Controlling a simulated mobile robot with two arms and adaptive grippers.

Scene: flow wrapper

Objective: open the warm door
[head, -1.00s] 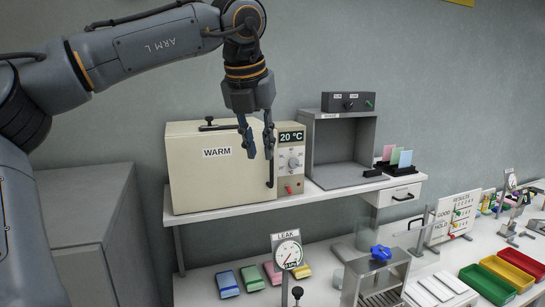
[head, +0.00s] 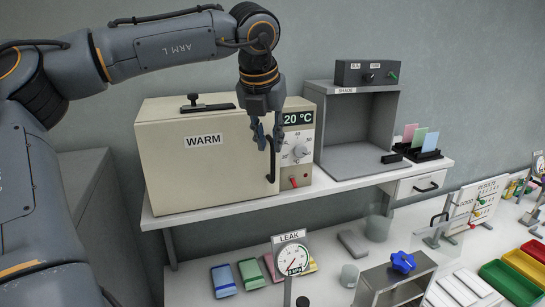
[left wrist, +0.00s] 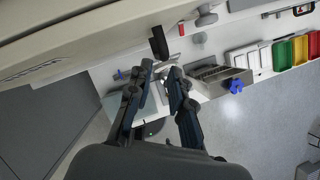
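The warm box is a beige cabinet whose door (head: 205,165) carries a WARM label (head: 203,140) and looks closed. A black upright handle (head: 271,165) sits at the door's right edge. It seems to show in the left wrist view as a dark bar (left wrist: 159,42) just beyond the fingertips. My left gripper (head: 269,143) points down at the handle's upper part and overlaps it in the head view. In the left wrist view my left gripper (left wrist: 161,70) has its fingers apart with nothing between them. Contact with the handle cannot be told. My right gripper is not in view.
The control panel (head: 297,150) right of the door reads 20 °C. A grey open-front shade box (head: 358,130) stands farther right on the shelf (head: 225,212). Below are a LEAK gauge (head: 292,258) and several coloured packs. A black latch (head: 207,104) lies on the warm box's top.

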